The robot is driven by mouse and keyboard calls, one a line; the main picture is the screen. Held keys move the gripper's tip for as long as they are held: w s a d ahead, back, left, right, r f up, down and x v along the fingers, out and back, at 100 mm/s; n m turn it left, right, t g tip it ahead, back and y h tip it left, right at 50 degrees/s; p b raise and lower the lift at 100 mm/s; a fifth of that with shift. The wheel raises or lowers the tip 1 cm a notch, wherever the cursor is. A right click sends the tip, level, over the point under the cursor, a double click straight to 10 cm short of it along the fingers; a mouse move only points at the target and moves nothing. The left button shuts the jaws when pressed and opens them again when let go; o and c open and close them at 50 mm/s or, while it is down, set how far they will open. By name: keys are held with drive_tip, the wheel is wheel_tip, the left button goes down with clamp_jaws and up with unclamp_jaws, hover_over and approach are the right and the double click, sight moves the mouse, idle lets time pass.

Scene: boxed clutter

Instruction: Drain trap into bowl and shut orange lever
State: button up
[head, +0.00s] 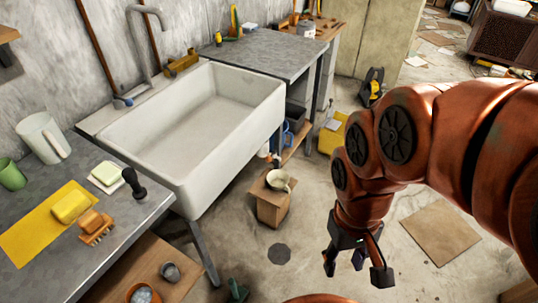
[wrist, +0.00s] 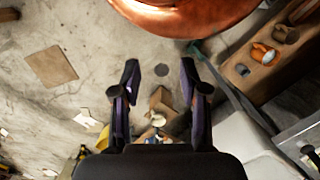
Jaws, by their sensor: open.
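A pale bowl (head: 278,180), seemingly with a handle, sits on a small wooden box (head: 272,204) on the floor beside the sink. The bowl also shows in the wrist view (wrist: 157,120), partly behind my gripper's body. My gripper (head: 355,272) is open and empty, pointing down above the floor to the right of the box.
A grey counter (head: 150,203) at left holds a mug (head: 43,138), yellow sponge and brush. A lower wooden shelf (head: 195,258) holds small cups. A yellow bin (head: 331,136) stands behind my arm. A cardboard sheet (head: 438,232) lies flat on mostly open floor at right.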

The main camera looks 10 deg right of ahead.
idle(0.6)
drive_tip(key=o, duration=0.4)
